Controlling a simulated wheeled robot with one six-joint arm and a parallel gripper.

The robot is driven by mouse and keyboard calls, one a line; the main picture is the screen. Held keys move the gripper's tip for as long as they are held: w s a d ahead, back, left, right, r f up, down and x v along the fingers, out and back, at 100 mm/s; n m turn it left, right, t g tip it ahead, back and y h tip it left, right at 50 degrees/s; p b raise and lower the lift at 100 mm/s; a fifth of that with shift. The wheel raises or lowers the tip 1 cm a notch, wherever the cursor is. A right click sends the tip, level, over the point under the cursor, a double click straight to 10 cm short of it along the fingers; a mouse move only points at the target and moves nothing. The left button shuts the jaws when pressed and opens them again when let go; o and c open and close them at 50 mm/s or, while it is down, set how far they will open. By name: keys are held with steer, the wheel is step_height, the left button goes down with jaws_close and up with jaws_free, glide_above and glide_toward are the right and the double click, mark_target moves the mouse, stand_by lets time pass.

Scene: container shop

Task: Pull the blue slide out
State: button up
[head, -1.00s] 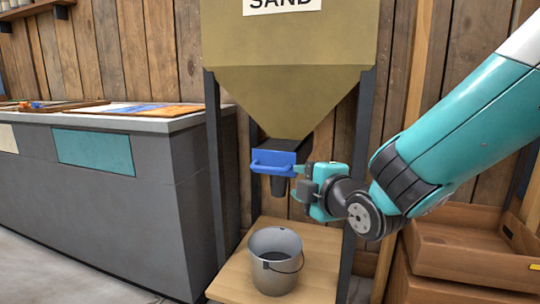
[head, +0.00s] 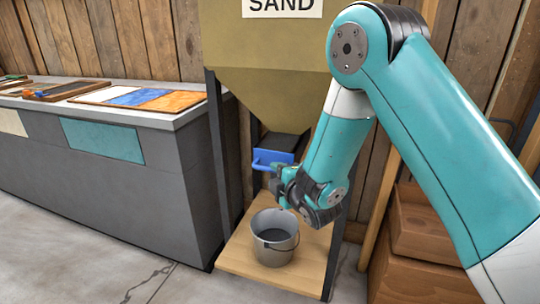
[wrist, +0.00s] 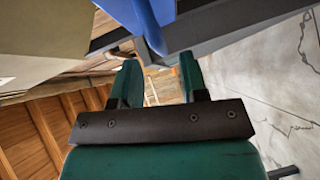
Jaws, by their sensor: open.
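The blue slide (head: 272,158) sits under the tan sand hopper (head: 275,88), with its handle facing out to the left. My gripper (head: 274,181) is open and empty, close to the slide at its lower right in the head view. In the wrist view the blue slide (wrist: 148,14) shows just beyond the two green fingertips (wrist: 159,66). It does not appear to be between them. Whether a finger touches it I cannot tell. My gripper hides part of the chute below the slide.
A grey bucket (head: 274,248) stands on the wooden platform (head: 245,262) below the hopper, just under my gripper. Dark hopper legs (head: 214,150) stand on either side. A grey counter (head: 110,190) is at left, and wooden crates (head: 410,240) are at right. The floor at front left is free.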

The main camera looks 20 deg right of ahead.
mark_target(271, 170)
steer(key=x, duration=0.4)
steer(key=shift+w+f, duration=0.1)
steer(key=shift+w, duration=0.3)
steer(key=shift+c, duration=0.2)
jaws_close()
